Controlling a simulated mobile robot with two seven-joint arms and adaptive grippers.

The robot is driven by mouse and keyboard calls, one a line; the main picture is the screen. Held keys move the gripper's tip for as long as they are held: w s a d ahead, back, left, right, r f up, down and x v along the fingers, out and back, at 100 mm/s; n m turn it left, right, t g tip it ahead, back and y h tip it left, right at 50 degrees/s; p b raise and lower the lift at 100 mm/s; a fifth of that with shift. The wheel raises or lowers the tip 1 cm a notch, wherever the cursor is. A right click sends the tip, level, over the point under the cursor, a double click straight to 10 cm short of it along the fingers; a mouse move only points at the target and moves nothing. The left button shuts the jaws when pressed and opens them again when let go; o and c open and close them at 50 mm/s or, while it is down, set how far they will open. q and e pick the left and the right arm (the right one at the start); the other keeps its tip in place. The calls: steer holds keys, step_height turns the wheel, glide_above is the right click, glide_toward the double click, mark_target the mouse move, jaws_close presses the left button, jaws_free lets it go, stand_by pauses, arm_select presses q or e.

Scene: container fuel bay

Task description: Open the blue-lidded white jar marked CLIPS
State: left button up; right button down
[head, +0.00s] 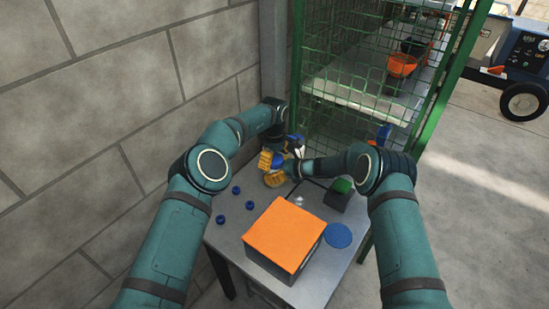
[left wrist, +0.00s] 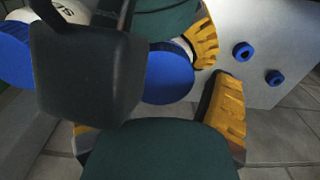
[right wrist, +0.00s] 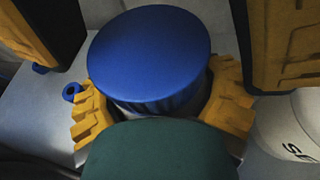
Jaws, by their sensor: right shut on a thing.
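A blue lid (right wrist: 150,55) sits between the yellow fingers of my right gripper (right wrist: 155,92), which is shut on it or on the jar body just under it; the body is mostly hidden. This lid also shows in the left wrist view (left wrist: 168,78). My left gripper (left wrist: 158,122) is open, its fingers spread wide, close to the lid and apart from it. A white jar (left wrist: 68,12) with a blue lid stands beside them, only part of its lettering showing, including an S. I cannot read CLIPS on either. In the head view both grippers meet at the table's far end.
An orange-topped box (head: 285,235) takes up the table's front middle. A blue disc (head: 338,235) and a dark block with a green top (head: 341,190) lie right of it. Several blue rings (head: 236,190) lie at left. A green mesh cage (head: 350,80) stands behind; a block wall is left.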

arm_select(q)
steer(key=c, duration=1)
steer(key=n, duration=1)
steer(key=o, duration=1.3)
